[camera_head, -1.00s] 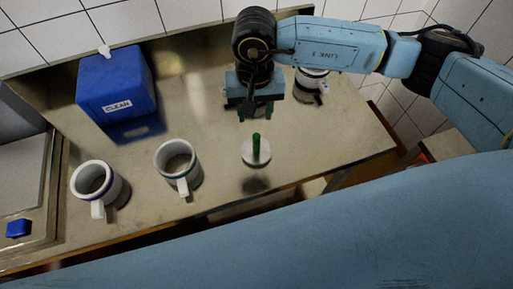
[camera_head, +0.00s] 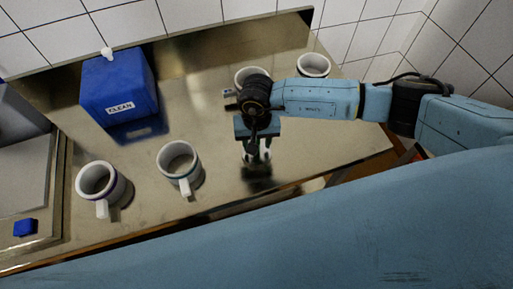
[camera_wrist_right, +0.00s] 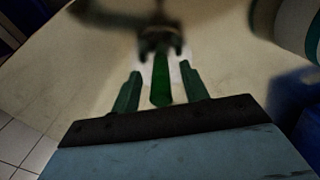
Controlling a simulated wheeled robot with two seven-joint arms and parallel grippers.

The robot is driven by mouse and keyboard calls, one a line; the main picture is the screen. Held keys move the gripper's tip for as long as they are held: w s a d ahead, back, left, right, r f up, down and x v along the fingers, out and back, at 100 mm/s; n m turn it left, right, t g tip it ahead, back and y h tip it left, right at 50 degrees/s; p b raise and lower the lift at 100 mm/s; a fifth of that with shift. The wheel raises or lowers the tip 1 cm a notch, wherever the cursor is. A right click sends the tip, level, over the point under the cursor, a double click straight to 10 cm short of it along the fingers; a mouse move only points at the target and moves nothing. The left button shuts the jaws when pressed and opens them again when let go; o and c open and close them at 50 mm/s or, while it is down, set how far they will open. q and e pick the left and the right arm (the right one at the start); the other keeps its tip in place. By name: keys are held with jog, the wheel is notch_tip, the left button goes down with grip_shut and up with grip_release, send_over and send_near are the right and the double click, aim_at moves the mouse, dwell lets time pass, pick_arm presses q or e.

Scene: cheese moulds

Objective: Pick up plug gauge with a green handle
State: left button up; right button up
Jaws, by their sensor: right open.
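The plug gauge's upright green handle (camera_wrist_right: 161,80) shows in the right wrist view, with its pale round body blurred behind it. My right gripper (camera_wrist_right: 160,85) is open, with one finger on each side of the handle and visible gaps between. In the head view my right gripper (camera_head: 257,152) is over the gauge's place on the metal table and hides most of it. My left gripper is not in view.
Two mugs (camera_head: 99,182) (camera_head: 179,161) stand on the left and middle of the table (camera_head: 225,180). Two more mugs (camera_head: 248,75) (camera_head: 313,66) stand at the back. A blue box marked CLEAN (camera_head: 117,85) is at the back left. The table's front edge is close to the gripper.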

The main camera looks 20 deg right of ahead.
grip_shut()
jog(key=shift+r, duration=0.1)
dwell(0.5)
notch_tip(320, 180, up, 10)
jog(key=shift+f+b, duration=0.1)
jog(key=shift+b, duration=0.45)
